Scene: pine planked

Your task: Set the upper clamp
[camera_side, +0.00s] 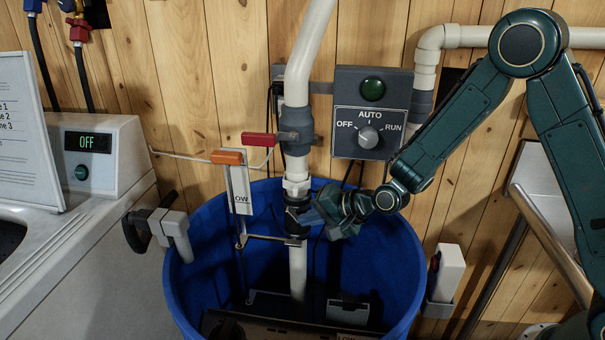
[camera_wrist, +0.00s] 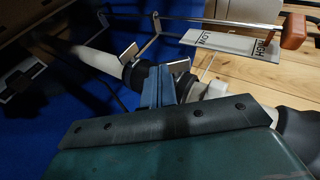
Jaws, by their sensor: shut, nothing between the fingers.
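A white vertical pipe (camera_side: 298,270) runs down into a blue bin, with a black coupling (camera_side: 293,222) on it below a white union fitting (camera_side: 297,187). In the wrist view the coupling (camera_wrist: 136,76) lies across the picture with two small metal tabs beside it: one at the lower end (camera_wrist: 127,54), and one at the upper end, seemingly the upper clamp's tab (camera_wrist: 180,66). My gripper (camera_side: 314,216) is at the right side of the coupling. Its blue fingers (camera_wrist: 158,82) are together, close against the coupling and upper tab; contact is unclear. The clamp bands are mostly hidden.
The blue bin (camera_side: 395,265) surrounds the lower pipe. A float rod with an orange stop (camera_side: 227,157) and a label card (camera_side: 241,190) stands left of the pipe. A red valve handle (camera_side: 258,139) and a switch box (camera_side: 372,112) are above.

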